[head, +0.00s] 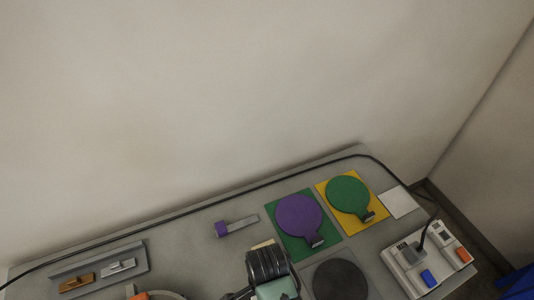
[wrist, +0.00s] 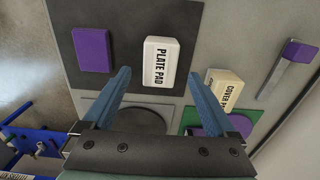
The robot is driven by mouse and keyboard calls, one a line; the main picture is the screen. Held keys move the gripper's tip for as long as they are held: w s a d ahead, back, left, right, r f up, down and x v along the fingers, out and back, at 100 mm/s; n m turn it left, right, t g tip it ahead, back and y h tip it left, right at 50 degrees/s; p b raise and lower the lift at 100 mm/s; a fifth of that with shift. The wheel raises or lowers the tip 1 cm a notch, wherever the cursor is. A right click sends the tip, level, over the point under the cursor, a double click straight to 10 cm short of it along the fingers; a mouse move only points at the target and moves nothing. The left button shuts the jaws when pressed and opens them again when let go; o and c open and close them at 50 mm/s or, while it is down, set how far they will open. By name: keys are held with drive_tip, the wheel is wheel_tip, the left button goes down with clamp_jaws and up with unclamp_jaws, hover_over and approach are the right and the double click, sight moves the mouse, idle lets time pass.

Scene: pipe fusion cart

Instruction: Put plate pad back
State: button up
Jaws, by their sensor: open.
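The plate pad (wrist: 160,62) is a white block with black "PLATE PAD" lettering. It lies on a dark mat (wrist: 125,18) in the wrist view, beside a purple block (wrist: 91,50). My gripper (wrist: 160,74) is open and empty, its blue fingers pointing toward the pad. The pad's near end shows between the fingertips; I cannot tell how far above it they are. In the head view my arm's end shows at the bottom edge, and the plate pad is not seen there.
A cream block lettered "COVER" (wrist: 225,88) lies right of the plate pad. A black disc (head: 340,280) is on a grey square. Purple (head: 299,215) and green (head: 348,194) paddles lie on coloured squares. A control box (head: 428,262) and a cable stand at the right.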

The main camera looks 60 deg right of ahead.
drive_tip(key=w+d+r+n+t+h, duration=0.1)
drive_tip(key=w+r+n+t+h, duration=0.5)
drive_tip(key=w+r, duration=1.45)
drive_tip(key=w+a+r+n+t+y, duration=0.1)
drive_tip(key=w+a+r+n+t, duration=0.2)
drive_tip(key=r, duration=0.5)
drive_tip(key=w+a+r+n+t+y, duration=0.1)
drive_tip(key=w+r+n+t, duration=0.2)
drive_tip(key=r, duration=0.6)
drive_tip(key=s+a+r+n+t, duration=0.1)
drive_tip(key=a+r+n+t, duration=0.25)
drive_tip(key=r, duration=0.45)
drive_tip(key=a+r+n+t, duration=0.2)
drive_tip(key=a+r+t, duration=0.15)
drive_tip(key=r, duration=0.45)
drive_tip(key=s+a+r+n+t+y, duration=0.1)
drive_tip(key=s+a+r+n+t, duration=0.2)
drive_tip(key=r, duration=0.6)
drive_tip(key=s+a+r+n+t+y, duration=0.2)
drive_tip(key=s+a+r+n+t, duration=0.2)
drive_tip(key=s+r, duration=0.4)
drive_tip(key=shift+a+r+t+y, duration=0.3)
drive_tip(key=shift+a+r+t, duration=0.1)
drive_tip(key=shift+r+t, duration=0.4)
